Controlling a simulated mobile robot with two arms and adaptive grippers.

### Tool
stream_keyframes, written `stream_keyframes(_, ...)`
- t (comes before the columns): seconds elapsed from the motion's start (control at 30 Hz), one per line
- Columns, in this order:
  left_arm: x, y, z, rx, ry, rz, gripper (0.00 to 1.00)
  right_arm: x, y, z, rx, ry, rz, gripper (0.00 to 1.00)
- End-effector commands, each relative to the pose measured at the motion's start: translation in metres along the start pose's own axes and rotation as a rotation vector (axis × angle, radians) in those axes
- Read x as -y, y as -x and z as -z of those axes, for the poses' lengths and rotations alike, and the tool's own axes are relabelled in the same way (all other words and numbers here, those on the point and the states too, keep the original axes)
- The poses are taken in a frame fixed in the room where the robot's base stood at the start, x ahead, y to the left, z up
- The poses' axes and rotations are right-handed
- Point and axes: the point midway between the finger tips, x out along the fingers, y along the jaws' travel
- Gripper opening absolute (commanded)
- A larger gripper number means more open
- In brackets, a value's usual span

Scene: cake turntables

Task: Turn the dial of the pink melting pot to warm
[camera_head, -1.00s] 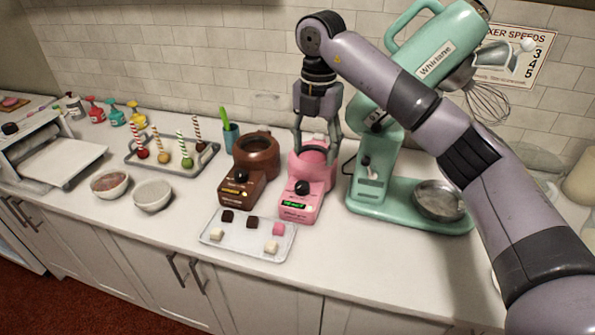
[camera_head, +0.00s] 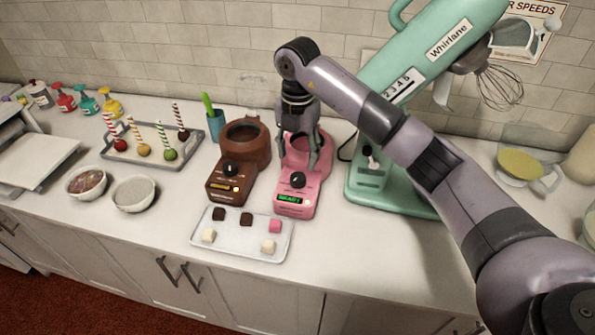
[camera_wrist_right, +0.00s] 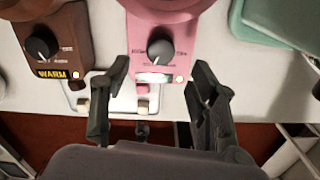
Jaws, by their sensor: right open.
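The pink melting pot (camera_head: 293,205) stands on the counter, with a black dial (camera_head: 298,180) on its sloped front. A green-lit display (camera_head: 289,198) sits below the dial; its word is too small to read surely. My right gripper (camera_head: 315,162) is open, pointing down over the pot, its fingers just behind the dial in the head view. In the right wrist view the dial (camera_wrist_right: 160,50) shows between and beyond the spread fingers of the right gripper (camera_wrist_right: 157,82), and nothing is held. My left gripper is not in view.
The brown melting pot (camera_head: 219,190) stands close on the left; its display reads WARM in the wrist view. A tray (camera_head: 238,247) of small cubes lies in front. The green mixer (camera_head: 365,185) stands close on the right, partly hidden by my arm.

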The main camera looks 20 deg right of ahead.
Motion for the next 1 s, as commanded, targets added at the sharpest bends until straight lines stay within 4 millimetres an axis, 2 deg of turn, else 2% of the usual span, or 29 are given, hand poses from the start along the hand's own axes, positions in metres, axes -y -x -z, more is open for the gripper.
stream_keyframes(0.2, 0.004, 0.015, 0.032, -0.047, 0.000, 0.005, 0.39, 0.001, -0.042, 0.001, -0.003, -0.001, 0.003, 0.55)
stream_keyframes(0.4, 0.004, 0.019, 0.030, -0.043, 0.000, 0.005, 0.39, 0.001, -0.066, 0.000, -0.001, -0.001, 0.001, 0.55)
stream_keyframes(0.8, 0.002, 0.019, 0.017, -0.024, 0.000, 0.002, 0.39, 0.000, -0.073, 0.000, 0.001, 0.000, 0.000, 0.54)
stream_keyframes(1.0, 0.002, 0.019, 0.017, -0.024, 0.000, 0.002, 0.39, 0.000, -0.073, 0.000, 0.001, 0.000, 0.000, 0.41)
